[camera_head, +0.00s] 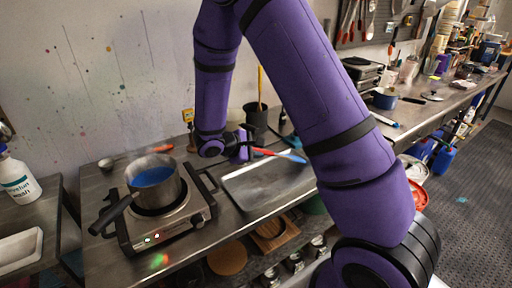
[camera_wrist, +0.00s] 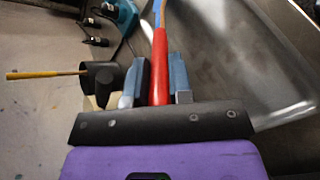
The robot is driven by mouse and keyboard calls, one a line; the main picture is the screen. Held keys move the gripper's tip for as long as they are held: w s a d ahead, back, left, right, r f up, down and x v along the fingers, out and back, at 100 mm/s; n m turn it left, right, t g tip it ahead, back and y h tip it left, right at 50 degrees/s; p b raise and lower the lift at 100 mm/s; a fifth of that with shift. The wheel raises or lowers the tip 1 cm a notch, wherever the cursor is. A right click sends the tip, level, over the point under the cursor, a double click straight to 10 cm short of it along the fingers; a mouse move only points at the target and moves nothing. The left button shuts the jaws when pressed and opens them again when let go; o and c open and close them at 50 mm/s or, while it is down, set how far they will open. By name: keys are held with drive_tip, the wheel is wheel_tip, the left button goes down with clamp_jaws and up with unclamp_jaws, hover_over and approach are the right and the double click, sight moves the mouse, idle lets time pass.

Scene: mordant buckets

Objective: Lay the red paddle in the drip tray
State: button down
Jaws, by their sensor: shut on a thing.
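My gripper (camera_head: 245,148) is shut on the red handle of the paddle (camera_head: 272,153). The paddle sticks out to the right, with a blue far end, over the back part of the drip tray (camera_head: 240,194). In the wrist view, the red handle (camera_wrist: 160,62) stands between the two blue-grey fingers (camera_wrist: 159,80). Its blue part runs out of the top of the picture. The grey metal tray (camera_wrist: 245,55) fills the right side of that view and looks empty. The gap between paddle and tray is hard to judge.
A pot of blue liquid (camera_head: 153,183) sits on a hot plate (camera_head: 192,207) left of the tray. A dark cup (camera_head: 256,117) with a yellow stick stands behind the tray; it also shows in the wrist view (camera_wrist: 103,78). A blue pot (camera_head: 385,98) is farther right.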

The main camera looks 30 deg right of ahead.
idle(0.3)
drive_tip(key=c, duration=0.9)
unclamp_jaws()
drive_tip(key=shift+c, duration=0.2)
drive_tip(key=v, duration=1)
drive_tip(key=shift+a+r, duration=0.2)
drive_tip(key=shift+a, duration=0.15)
